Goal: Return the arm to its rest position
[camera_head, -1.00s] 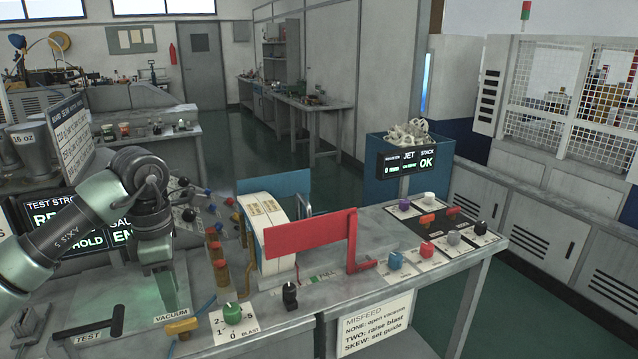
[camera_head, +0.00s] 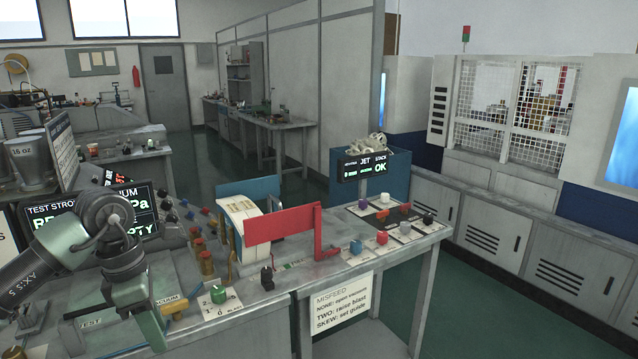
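My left arm (camera_head: 103,212) comes in from the left, over the near left end of the grey bench (camera_head: 285,283). Its gripper (camera_head: 150,328) hangs down at the lower left, near the VACUUM label. The fingers are small and dark here, so I cannot tell whether they are open, and I see nothing held in them. My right gripper is not in view.
A test screen (camera_head: 140,210) stands behind my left arm. A green knob (camera_head: 218,293), a black switch (camera_head: 267,278) and a red guide plate (camera_head: 280,226) are to the right. Coloured knobs sit on the right bench end. Open floor (camera_head: 475,310) lies right.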

